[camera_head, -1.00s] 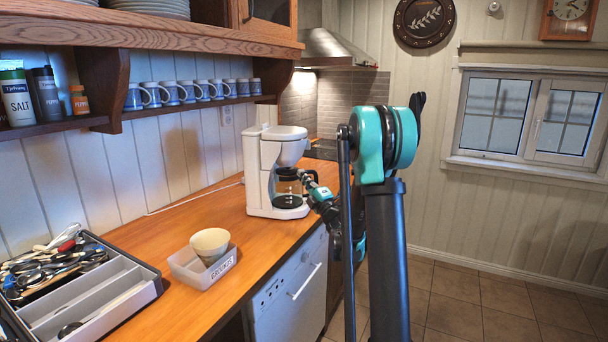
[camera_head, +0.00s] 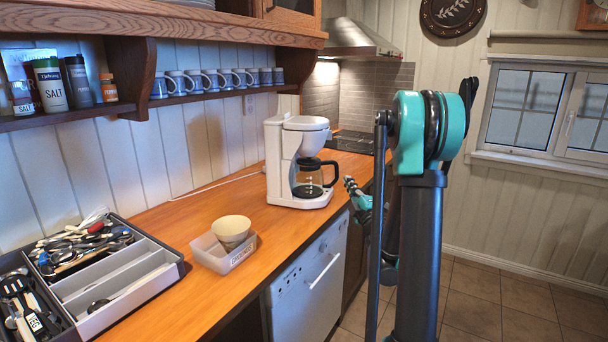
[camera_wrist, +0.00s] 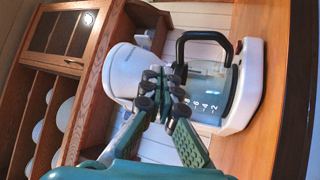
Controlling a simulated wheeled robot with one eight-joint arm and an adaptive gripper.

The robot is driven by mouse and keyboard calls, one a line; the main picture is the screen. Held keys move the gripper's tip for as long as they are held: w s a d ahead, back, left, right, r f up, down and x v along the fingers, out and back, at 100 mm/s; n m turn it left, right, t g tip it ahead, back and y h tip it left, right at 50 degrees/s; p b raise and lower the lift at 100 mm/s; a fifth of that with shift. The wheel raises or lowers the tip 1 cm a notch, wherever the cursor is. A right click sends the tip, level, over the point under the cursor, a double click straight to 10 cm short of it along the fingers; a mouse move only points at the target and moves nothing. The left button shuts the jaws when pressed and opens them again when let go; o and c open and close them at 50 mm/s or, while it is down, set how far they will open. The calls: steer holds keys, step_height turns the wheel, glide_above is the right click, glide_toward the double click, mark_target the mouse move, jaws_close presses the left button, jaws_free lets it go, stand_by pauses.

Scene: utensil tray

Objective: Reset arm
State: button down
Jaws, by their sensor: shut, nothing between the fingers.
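My gripper (camera_head: 356,190) is at the counter's front edge in the head view, to the right of the white coffee maker (camera_head: 283,176) and apart from it. In the wrist view my gripper (camera_wrist: 166,80) is shut and empty, with its fingertips together. The coffee maker (camera_wrist: 243,85) stands beyond the fingertips in that view, with its glass carafe and black handle (camera_wrist: 203,36) showing. My arm is partly folded, and its upper links hide part of the forearm in the head view.
A utensil tray (camera_head: 165,262) with cutlery stands at the left on the wooden counter (camera_head: 185,218). A cup (camera_head: 231,229) sits in a clear labelled bin (camera_head: 241,254). Several mugs line the shelf (camera_head: 215,95). A dishwasher (camera_head: 312,285) is below the counter. The floor at right is clear.

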steer(key=s+d+f+m+g+h, duration=0.5)
steer(key=s+f+m+g+h, duration=0.4)
steer(key=s+m, duration=0.4)
steer(key=s+a+f+m+g+y, duration=0.1)
steer(key=s+a+f+g, duration=0.1)
steer(key=s+f, duration=0.2)
steer(key=s+a+f+m+g+y, duration=0.1)
steer(key=s+f, duration=0.4)
steer(key=s, duration=0.5)
steer(key=s+a+f+m+g+y, duration=0.2)
steer(key=s+a+f+m+g, duration=0.1)
steer(key=s, duration=0.4)
steer(key=shift+s+a+f+g, duration=0.4)
steer(key=shift+a+f+g, duration=0.4)
steer(key=shift+g, duration=0.4)
steer(key=shift+r, duration=0.1)
